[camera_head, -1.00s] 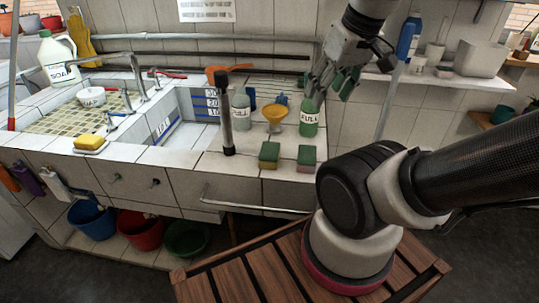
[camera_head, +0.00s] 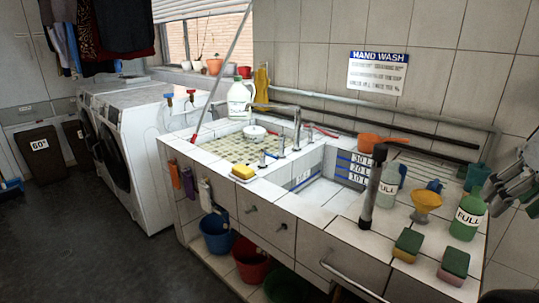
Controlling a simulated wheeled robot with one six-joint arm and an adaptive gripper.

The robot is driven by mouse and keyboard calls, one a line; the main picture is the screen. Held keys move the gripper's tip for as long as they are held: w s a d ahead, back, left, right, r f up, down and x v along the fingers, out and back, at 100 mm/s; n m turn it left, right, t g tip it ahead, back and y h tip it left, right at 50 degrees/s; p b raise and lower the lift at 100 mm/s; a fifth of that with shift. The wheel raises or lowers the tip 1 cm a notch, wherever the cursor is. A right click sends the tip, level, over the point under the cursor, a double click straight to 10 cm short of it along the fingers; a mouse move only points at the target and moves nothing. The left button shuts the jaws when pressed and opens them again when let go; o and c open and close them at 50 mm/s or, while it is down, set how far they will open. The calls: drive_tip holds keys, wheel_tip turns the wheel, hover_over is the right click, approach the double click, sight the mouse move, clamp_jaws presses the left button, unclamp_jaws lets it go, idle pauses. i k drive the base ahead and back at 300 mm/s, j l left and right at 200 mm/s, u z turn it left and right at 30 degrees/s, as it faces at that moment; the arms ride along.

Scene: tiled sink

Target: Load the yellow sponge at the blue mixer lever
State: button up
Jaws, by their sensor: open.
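The yellow sponge (camera_head: 243,171) lies on a pale dish at the front tiled edge of the left basin (camera_head: 220,148). The mixer tap with the blue lever (camera_head: 264,157) stands just to the right of the sponge. A red lever shows further right on the tap. My gripper (camera_head: 512,182) is at the right edge of the head view, partly cut off. It is open and empty, far from the sponge, near the green bottle marked FULL (camera_head: 467,218).
A green-yellow sponge (camera_head: 407,246) and a green-pink sponge (camera_head: 453,267) lie on the right counter. A black post (camera_head: 374,187), a clear bottle (camera_head: 389,186) and a yellow funnel (camera_head: 425,203) stand there. A white jug (camera_head: 239,100) is behind the left basin.

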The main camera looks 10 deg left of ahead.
sight(262, 153)
drive_tip(key=i+j, duration=0.1)
drive_tip(key=j, duration=0.3)
drive_tip(key=i+j, duration=0.15)
drive_tip(key=j, duration=0.25)
drive_tip(key=i+j, duration=0.1)
drive_tip(key=j, duration=0.3)
drive_tip(key=i+j, duration=0.1)
drive_tip(key=j, duration=0.3)
